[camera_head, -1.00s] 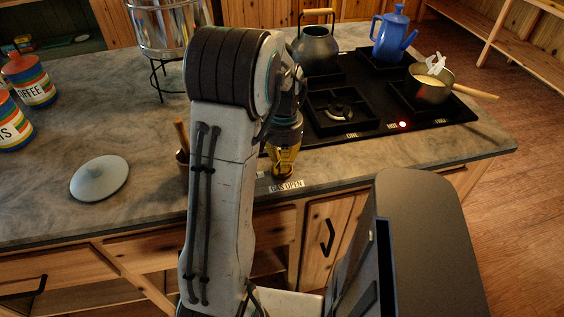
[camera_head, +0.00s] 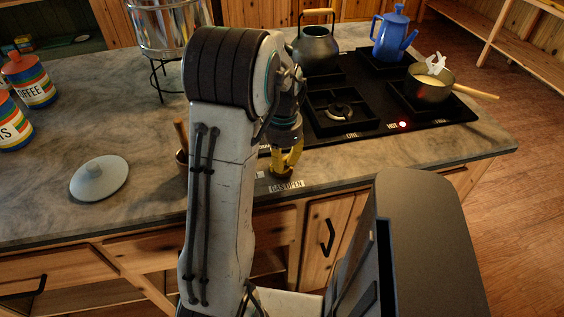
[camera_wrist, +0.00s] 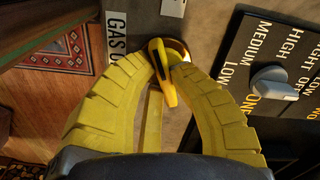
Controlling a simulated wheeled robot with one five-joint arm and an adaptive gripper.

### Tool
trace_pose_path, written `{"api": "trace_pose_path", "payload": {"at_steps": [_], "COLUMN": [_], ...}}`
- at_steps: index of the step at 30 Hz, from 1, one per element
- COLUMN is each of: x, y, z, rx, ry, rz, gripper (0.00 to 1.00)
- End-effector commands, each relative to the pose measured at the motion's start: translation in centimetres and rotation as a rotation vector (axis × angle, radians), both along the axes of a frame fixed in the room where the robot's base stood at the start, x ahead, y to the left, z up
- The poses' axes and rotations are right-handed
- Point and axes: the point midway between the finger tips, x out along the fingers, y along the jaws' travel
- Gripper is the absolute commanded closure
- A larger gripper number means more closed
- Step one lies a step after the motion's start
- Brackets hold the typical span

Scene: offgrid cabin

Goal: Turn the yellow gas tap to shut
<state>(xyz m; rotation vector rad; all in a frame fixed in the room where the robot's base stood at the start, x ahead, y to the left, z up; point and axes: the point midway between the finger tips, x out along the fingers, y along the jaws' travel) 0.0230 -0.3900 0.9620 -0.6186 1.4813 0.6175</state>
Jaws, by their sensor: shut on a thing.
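The yellow gas tap (camera_wrist: 160,72) shows in the wrist view as a bright yellow lever on a round brass base. My gripper (camera_wrist: 164,58) has its ribbed yellow fingers closed around the lever, one on each side. In the head view my gripper (camera_head: 286,160) points down at the counter's front edge, over the brass base of the tap (camera_head: 281,172). The lever itself is hidden there. A "GAS OPEN" label (camera_head: 287,186) lies just in front of the tap, and part of it shows in the wrist view (camera_wrist: 117,35).
The black stove (camera_head: 350,125) is behind and right of the tap, with a kettle (camera_head: 316,50), a blue coffee pot (camera_head: 391,38) and a saucepan (camera_head: 431,88). A red light (camera_head: 402,124) glows. A wooden-handled thing (camera_head: 181,140) stands left, beside my arm. A lid (camera_head: 99,178) lies farther left.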

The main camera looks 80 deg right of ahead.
Motion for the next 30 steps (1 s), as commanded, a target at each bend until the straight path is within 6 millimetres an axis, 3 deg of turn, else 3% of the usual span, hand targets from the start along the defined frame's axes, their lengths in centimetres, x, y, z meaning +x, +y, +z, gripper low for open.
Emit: {"api": "trace_pose_path", "payload": {"at_steps": [13,22,30], "x": [0.04,0.13,0.15], "y": [0.13,0.19,0.21], "z": [-0.13,-0.14,-0.13], "rx": [0.004,0.004,0.004], "ry": [0.0,0.0,0.0], "rz": [-0.058,-0.287,-0.337], "gripper": [1.0,1.0,1.0]}}
